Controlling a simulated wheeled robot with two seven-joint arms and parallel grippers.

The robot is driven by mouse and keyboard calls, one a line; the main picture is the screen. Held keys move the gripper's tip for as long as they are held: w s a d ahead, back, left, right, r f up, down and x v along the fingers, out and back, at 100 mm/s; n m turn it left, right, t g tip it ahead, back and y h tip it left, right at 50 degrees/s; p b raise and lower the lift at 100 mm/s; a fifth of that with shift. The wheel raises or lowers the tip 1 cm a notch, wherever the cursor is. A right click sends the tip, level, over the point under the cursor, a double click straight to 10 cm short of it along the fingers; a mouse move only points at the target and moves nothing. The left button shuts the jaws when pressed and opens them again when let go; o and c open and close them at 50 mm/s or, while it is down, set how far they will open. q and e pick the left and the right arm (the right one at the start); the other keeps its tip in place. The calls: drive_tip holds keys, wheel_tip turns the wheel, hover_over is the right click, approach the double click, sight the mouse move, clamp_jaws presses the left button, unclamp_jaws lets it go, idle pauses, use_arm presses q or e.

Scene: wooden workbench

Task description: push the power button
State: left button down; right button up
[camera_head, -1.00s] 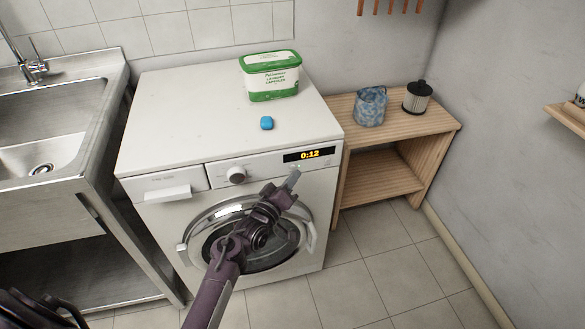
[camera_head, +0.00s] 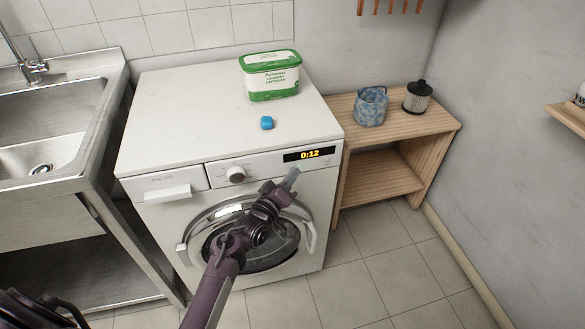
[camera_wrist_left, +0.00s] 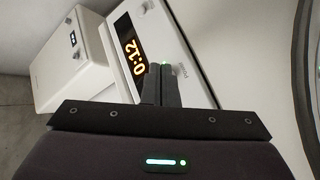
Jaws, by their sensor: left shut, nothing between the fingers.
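The white washing machine (camera_head: 218,230) has a front panel with a black display (camera_head: 309,154) reading 0:12 in orange. The display also shows in the left wrist view (camera_wrist_left: 132,45). My left gripper (camera_head: 294,173) is shut and empty, its tips at the panel just below the display. My right gripper is not in view.
A round knob (camera_head: 236,175) is left of the display. A green and white capsule box (camera_head: 272,80) and a blue capsule (camera_head: 267,123) are on the machine top. A wooden shelf (camera_head: 440,128) stands at right, a steel sink (camera_head: 60,110) at left.

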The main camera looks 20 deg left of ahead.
use_arm(q)
drive_tip(key=shift+w+a, duration=0.15)
drive_tip(key=shift+w, duration=0.05)
idle(0.6)
drive_tip(key=shift+s, duration=0.1)
drive_tip(key=shift+s+d+p, duration=0.4)
drive_tip(key=shift+s+p, duration=0.05)
drive_tip(key=s+d+p, duration=0.2)
drive_tip(key=s, duration=0.1)
drive_tip(key=s+d+p, duration=0.1)
drive_tip(key=s, duration=0.1)
drive_tip(key=shift+d+p, duration=0.15)
drive_tip(key=shift+p, duration=0.25)
idle(0.3)
